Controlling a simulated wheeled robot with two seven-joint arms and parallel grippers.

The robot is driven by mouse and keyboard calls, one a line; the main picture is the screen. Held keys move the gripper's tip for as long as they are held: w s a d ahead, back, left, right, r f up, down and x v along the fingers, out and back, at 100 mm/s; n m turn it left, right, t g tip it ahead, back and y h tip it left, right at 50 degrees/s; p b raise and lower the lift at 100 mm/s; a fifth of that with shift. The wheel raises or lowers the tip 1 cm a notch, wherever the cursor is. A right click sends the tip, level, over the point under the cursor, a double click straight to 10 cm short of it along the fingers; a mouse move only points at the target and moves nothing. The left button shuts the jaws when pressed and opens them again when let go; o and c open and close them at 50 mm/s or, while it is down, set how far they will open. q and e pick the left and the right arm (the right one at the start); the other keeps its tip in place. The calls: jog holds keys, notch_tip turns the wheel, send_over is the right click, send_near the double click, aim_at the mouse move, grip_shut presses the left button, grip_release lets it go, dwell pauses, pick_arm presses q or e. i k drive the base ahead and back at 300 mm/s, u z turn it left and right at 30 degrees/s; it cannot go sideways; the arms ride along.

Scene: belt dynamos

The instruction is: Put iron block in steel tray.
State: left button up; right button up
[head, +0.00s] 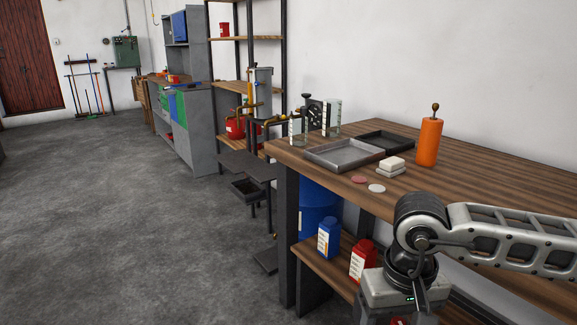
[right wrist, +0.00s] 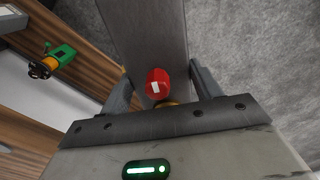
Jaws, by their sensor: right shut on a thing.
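The steel tray (head: 314,158) is a shallow grey tray near the left end of the wooden workbench; its inside looks empty. My right gripper (right wrist: 163,88) points down in front of the bench, beyond its front edge and lower than the tray. It is shut on a red thing (right wrist: 157,80) with a white patch, which shows between the fingers; brass shows just below it. A bit of red also shows under the gripper in the head view (head: 399,321). I cannot tell whether this is the iron block; no other iron block is clearly seen. My left gripper is out of view.
On the bench (head: 480,165) stand an orange cylinder (head: 429,142) with a knob, white blocks (head: 392,163), two small discs and a darker tray (head: 402,143). A blue bottle (head: 328,240) and a red bottle (head: 362,261) stand on the lower shelf. Open floor lies left.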

aim_at(338, 154)
jog(key=u, duration=1.7)
jog(key=k, duration=1.1)
jog(key=z, duration=1.25)
jog(key=i, duration=1.6)
jog(key=u, duration=0.05)
